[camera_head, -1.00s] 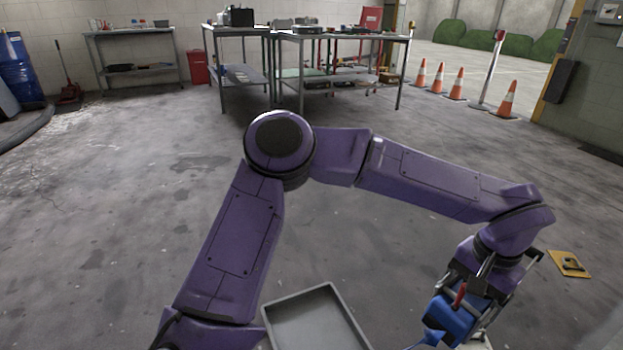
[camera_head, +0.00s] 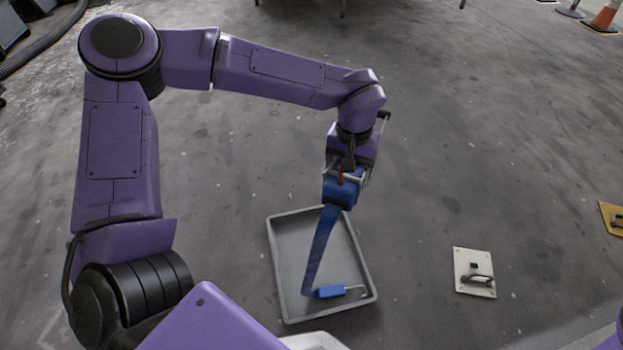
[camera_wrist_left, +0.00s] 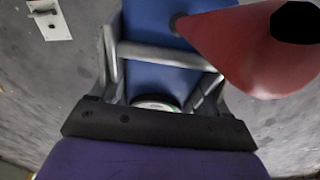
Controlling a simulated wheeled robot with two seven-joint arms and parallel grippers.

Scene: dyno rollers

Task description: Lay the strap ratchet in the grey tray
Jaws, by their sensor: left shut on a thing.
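The strap ratchet (camera_head: 340,192) is blue with a red handle. My left gripper (camera_head: 346,175) is shut on it and holds it above the far right part of the grey tray (camera_head: 346,258). A blue strap (camera_head: 320,245) hangs from the ratchet into the tray. A blue end piece (camera_head: 330,291) with a metal hook lies in the tray's near part. In the left wrist view the blue ratchet body (camera_wrist_left: 160,75) sits between the fingers, and its red handle (camera_wrist_left: 245,45) sticks out large at the right. My right gripper is out of view.
A white plate with a handle (camera_head: 474,272) lies right of the tray. A yellow plate (camera_head: 612,217) lies farther right. A traffic cone (camera_head: 606,15) and table legs show at the far edge.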

